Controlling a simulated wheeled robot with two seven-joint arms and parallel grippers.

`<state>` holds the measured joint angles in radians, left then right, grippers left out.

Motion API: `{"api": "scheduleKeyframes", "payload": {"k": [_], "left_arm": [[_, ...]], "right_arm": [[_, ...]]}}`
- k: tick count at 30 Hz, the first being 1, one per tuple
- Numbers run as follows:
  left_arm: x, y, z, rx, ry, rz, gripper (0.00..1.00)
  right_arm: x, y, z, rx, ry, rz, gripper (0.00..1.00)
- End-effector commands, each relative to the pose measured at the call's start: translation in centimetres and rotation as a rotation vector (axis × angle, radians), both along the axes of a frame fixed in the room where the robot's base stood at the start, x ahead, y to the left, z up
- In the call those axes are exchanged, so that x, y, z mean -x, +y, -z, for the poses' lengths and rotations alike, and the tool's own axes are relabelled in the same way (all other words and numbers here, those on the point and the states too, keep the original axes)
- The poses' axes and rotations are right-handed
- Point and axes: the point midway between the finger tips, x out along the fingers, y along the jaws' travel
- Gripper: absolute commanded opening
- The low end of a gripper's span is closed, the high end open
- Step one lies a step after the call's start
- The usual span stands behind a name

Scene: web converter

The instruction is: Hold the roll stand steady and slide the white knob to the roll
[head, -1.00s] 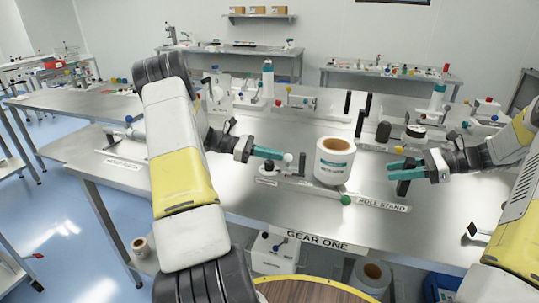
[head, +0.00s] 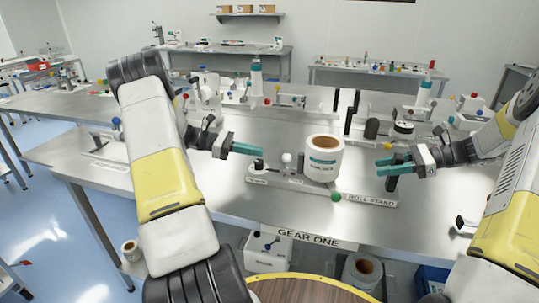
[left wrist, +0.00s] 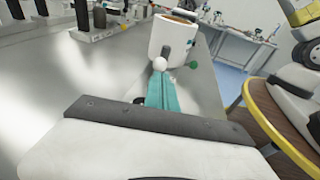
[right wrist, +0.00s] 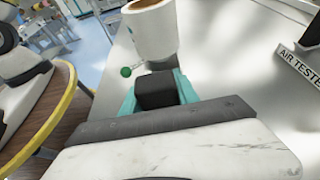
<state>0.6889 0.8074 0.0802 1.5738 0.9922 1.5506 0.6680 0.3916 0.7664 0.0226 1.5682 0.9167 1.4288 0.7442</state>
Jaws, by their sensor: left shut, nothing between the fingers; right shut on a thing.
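The white knob (head: 286,158) stands upright on a short stem on the roll stand (head: 370,200), left of the large white roll (head: 323,160). A small gap shows between knob and roll. My left gripper (head: 260,151) is shut and empty, pointing at the knob from the left, with a gap between. In the left wrist view the knob (left wrist: 160,64) appears just beyond the teal fingertips, in front of the roll (left wrist: 174,38). My right gripper (head: 384,167) is shut on a black block (right wrist: 157,91) at the stand's right end.
A green knob (head: 336,196) sticks out at the front of the stand. Dark upright posts (head: 350,115) and a black cylinder (head: 371,128) stand behind it. The bench (head: 240,205) is bare left of the stand.

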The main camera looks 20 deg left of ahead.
Motion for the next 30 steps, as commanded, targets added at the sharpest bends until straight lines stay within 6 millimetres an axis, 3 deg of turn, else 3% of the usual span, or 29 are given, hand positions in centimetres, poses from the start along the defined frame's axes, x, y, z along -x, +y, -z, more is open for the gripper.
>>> {"api": "scheduleKeyframes", "payload": {"k": [1, 6, 12, 30], "left_arm": [[0.2, 1.4, -0.2, -0.002, -0.001, -0.005, 0.00], [0.9, 4.7, -0.8, -0.002, 0.000, -0.004, 0.00], [1.4, 7.0, -1.3, -0.001, 0.000, -0.002, 0.00], [1.5, 7.5, -1.4, -0.002, 0.001, -0.002, 0.00]], "right_arm": [[0.4, -0.1, 1.1, 0.012, 0.016, -0.001, 0.00], [0.4, -0.2, 1.1, 0.012, 0.016, -0.001, 0.00], [0.4, -0.2, 1.1, 0.012, 0.016, -0.001, 0.00], [0.4, -0.2, 1.1, 0.012, 0.017, 0.001, 0.00]]}}
